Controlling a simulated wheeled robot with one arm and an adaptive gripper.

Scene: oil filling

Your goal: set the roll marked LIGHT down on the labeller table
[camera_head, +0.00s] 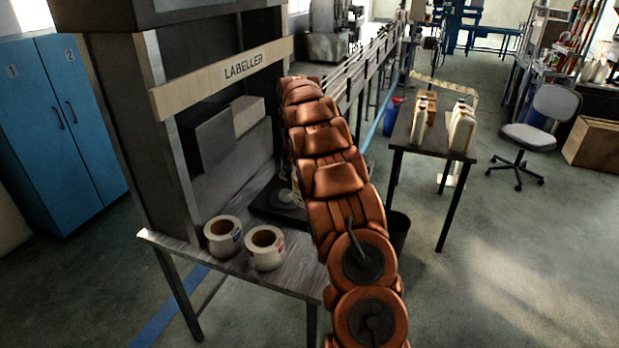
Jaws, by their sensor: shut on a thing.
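The labeller table (290,277) stands at the lower left of centre, in front of the machine signed LABELLER (222,75). Two white rolls with brown cores rest side by side near its front left: a left roll (223,250) with a bluish mark and a right roll (264,262) with a reddish mark. I cannot read either mark, so I cannot tell which is LIGHT. My copper-coloured arm reaches up across the right part of the table. My gripper is hidden behind it. A small pale patch shows at the arm's left edge, too little to identify.
A dark flat plate with a round disc (284,197) lies on the table behind the rolls. A side table (430,152) with pale bottles stands to the right, with a dark bin (397,233) near it. A chair (540,130) stands further right. The right floor is open.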

